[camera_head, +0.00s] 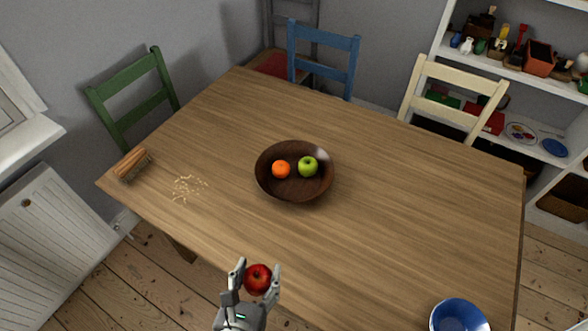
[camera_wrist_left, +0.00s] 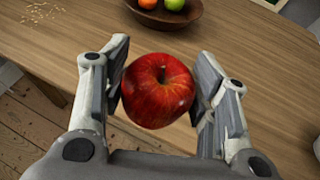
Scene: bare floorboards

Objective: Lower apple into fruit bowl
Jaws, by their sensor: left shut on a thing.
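My left gripper (camera_head: 256,278) is shut on a red apple (camera_head: 258,279) near the front edge of the table. The apple also shows in the left wrist view (camera_wrist_left: 158,90), between the two fingers (camera_wrist_left: 158,95). The dark brown fruit bowl (camera_head: 294,194) stands in the middle of the table, farther off than the gripper and apart from it. An orange (camera_head: 281,169) and a green apple (camera_head: 308,167) lie in the bowl. In the left wrist view the bowl (camera_wrist_left: 165,20) is cut off at the top. My right gripper is not in view.
The wooden table (camera_head: 420,200) is mostly bare around the bowl. A blue bowl (camera_head: 458,316) stands at the front right. Green (camera_head: 137,95), blue (camera_head: 323,59) and cream (camera_head: 452,95) chairs stand around the table.

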